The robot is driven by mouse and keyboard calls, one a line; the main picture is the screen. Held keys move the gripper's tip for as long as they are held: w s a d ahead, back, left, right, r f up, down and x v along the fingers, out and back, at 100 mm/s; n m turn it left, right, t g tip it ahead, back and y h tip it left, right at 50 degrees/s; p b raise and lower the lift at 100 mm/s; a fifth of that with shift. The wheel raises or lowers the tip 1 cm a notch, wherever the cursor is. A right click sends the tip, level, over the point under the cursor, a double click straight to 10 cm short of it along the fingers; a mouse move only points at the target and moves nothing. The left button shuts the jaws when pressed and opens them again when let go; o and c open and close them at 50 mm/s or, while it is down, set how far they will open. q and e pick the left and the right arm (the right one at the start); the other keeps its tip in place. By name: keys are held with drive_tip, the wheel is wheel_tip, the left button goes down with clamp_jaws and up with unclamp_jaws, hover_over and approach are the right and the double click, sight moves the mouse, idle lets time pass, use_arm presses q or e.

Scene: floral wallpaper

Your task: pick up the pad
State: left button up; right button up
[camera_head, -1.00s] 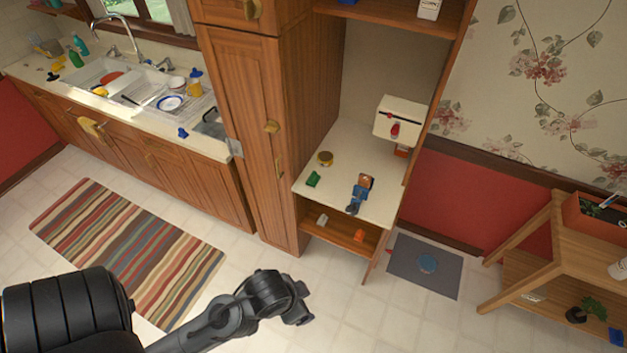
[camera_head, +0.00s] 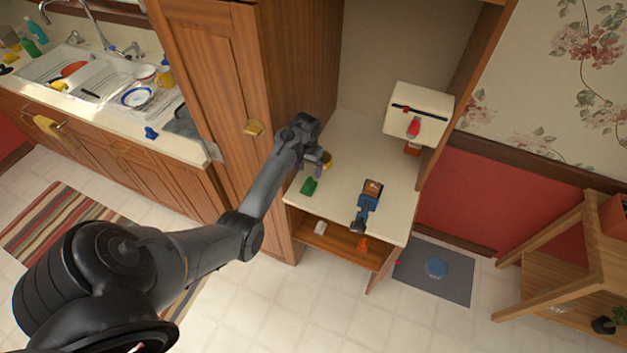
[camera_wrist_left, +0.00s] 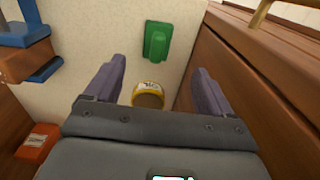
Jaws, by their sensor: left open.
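I cannot tell for sure which thing is the pad. A small green item (camera_head: 309,186) lies on the cream cabinet counter, near its left front. It also shows in the left wrist view (camera_wrist_left: 157,41), beyond the fingertips. A round yellow tin-like item (camera_head: 328,160) stands behind it, partly hidden by my gripper. In the left wrist view the yellow item (camera_wrist_left: 149,93) appears between the two fingers. My left gripper (camera_head: 322,168) is open and empty above the counter; it also shows in the wrist view (camera_wrist_left: 159,77). My right gripper is not in view.
A blue and brown item (camera_head: 369,203) stands right of the green one. A cream box with red parts (camera_head: 418,110) is at the back right. The tall wooden cupboard (camera_head: 215,85) closely borders the left side. A shelf below holds small items.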

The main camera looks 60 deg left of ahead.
sight(309, 181)
use_arm(q)
drive_tip(key=f, duration=0.5)
drive_tip(key=shift+w+f, duration=0.1)
drive_tip(key=shift+w, duration=0.1)
drive_tip(key=shift+w+a+f+b, duration=0.1)
drive_tip(key=shift+f+b, duration=0.3)
drive_tip(key=shift+f, duration=1.1)
drive_tip(key=shift+w+a+f+b, duration=0.1)
drive_tip(key=shift+f+b, duration=0.25)
drive_tip(key=shift+f, duration=1.1)
drive_tip(key=shift+c, duration=0.5)
drive_tip(key=c, duration=1.1)
drive_tip(key=shift+o, duration=0.2)
drive_tip(key=shift+r, duration=0.55)
wheel_tip(309, 181, up, 9)
drive_tip(key=shift+p, duration=0.8)
